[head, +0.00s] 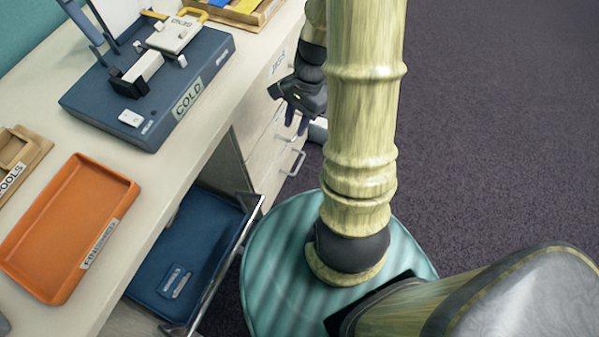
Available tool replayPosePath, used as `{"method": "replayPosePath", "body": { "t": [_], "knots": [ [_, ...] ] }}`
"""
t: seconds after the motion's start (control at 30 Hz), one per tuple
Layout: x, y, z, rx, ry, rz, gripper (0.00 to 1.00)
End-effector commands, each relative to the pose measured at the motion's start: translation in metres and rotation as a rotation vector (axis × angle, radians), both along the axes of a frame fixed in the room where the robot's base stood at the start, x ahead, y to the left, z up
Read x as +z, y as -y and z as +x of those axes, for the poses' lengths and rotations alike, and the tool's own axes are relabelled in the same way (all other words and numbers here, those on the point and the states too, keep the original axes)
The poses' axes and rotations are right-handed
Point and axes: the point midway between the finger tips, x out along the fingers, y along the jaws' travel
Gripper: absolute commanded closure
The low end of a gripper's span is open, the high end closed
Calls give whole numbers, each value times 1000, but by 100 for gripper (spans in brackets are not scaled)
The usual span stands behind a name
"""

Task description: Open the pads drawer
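A pale drawer stack (262,158) is set under the table, with its fronts facing right. A label (279,62) on its upper front is too small and angled to read surely, so I cannot tell which drawer is the pads drawer. A metal bar handle (293,163) shows on a lower front. These drawers look shut. My gripper (291,116) is beside the upper fronts, pointing down. My arm partly hides it, and I cannot tell whether its fingers are apart or touch a handle.
On the table (55,112) are a blue device marked COLD (160,85), an orange tray (72,225) and wooden trays. Dark carpet (490,110) at right is clear.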

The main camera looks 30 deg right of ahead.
Motion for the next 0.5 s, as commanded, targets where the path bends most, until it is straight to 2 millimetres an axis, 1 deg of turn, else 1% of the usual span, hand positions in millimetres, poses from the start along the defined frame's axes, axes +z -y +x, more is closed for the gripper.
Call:
{"method": "replayPosePath", "body": {
  "t": [0.03, 0.17, 0.2, 0.27, 0.3, 0.37, 0.4, 0.47, 0.5],
  "knots": [
    [-35, 7, 2, -90, -36, 30, 72],
    [-86, 19, 6, -324, -132, 111, 72],
    [-101, 23, 8, -395, -162, 137, 72],
    [-125, 29, 10, -499, -206, 177, 72],
    [-140, 33, 11, -570, -237, 207, 72],
    [-164, 39, 13, -674, -282, 249, 72],
    [-179, 44, 15, -744, -312, 280, 72],
    [-202, 50, 17, -845, -360, 326, 72],
    [-218, 55, 19, -913, -389, 357, 72]
  ]
}}
